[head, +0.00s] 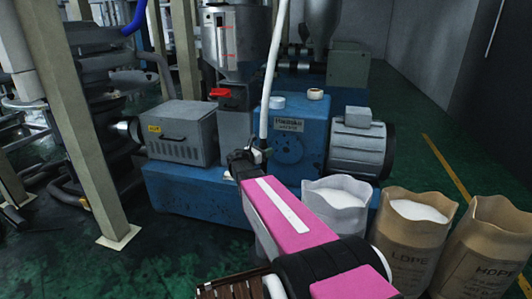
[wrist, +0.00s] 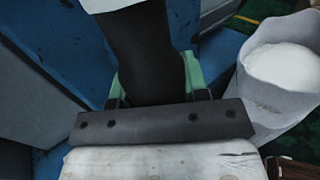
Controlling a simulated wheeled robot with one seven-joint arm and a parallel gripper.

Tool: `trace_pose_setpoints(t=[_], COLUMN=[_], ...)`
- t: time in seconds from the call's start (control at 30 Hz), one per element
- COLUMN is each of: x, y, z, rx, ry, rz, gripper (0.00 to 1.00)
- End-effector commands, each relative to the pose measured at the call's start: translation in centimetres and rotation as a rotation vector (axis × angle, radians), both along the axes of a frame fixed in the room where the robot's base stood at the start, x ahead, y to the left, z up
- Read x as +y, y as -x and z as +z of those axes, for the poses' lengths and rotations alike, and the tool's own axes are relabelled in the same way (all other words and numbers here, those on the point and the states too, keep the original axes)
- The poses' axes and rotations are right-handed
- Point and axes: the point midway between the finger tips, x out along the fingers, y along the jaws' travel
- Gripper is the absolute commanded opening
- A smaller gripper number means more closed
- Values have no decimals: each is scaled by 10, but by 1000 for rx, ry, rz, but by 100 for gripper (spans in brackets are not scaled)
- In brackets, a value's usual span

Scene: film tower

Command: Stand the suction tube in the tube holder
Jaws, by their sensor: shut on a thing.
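The suction tube (head: 272,70) is a long, thin white tube. In the head view it rises from my gripper (head: 252,155), nearly upright with its top leaning slightly right and out of frame. In the wrist view my gripper (wrist: 160,85) has green finger pads shut around a thick dark cylindrical part (wrist: 142,45), which seems to belong to the tube. The tube's lower end is hidden by the gripper. I cannot pick out the tube holder for certain in either view.
A blue extruder (head: 290,135) with a hopper (head: 235,45) and grey motor (head: 358,145) stands just behind my gripper. A white sack of pellets (head: 337,195) is to its right, also in the wrist view (wrist: 285,75). LDPE (head: 410,245) and HDPE (head: 485,250) sacks follow. A post (head: 75,120) stands left.

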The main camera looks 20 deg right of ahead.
Motion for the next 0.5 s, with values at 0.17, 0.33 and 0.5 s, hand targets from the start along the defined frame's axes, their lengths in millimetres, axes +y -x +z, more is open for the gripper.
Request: trace_pose_setpoints(t=[0.17, 0.33, 0.5], x=[0, 0, 0], y=[0, 0, 0], z=[-4, -4, -7], rx=[-1, -1, 0], ry=[3, 2, 0], rz=[0, 0, 0], gripper=[0, 0, 67])
